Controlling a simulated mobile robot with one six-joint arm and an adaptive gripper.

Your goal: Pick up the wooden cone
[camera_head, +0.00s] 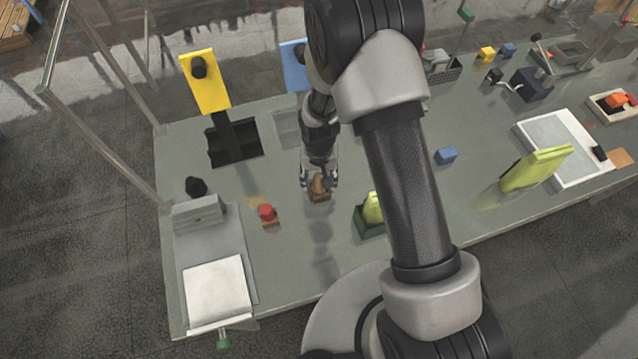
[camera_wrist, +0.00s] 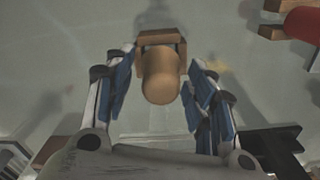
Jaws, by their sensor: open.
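The wooden cone (camera_wrist: 161,76) is light brown with a rounded top and stands at a square wooden base (camera_wrist: 161,38). In the head view the cone (camera_head: 319,183) is at the middle of the table, just below my gripper (camera_head: 320,178). In the wrist view my gripper (camera_wrist: 160,85) is open, with one blue-padded finger on each side of the cone. A gap shows between the cone and each finger. My gripper partly hides the cone in the head view.
A red piece on a wooden base (camera_head: 267,213) stands left of the cone. A green holder with a yellow-green piece (camera_head: 372,209) is to the right, partly behind my arm. A grey device with a white plate (camera_head: 217,290) is at the front left. A blue block (camera_head: 445,155) lies farther right.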

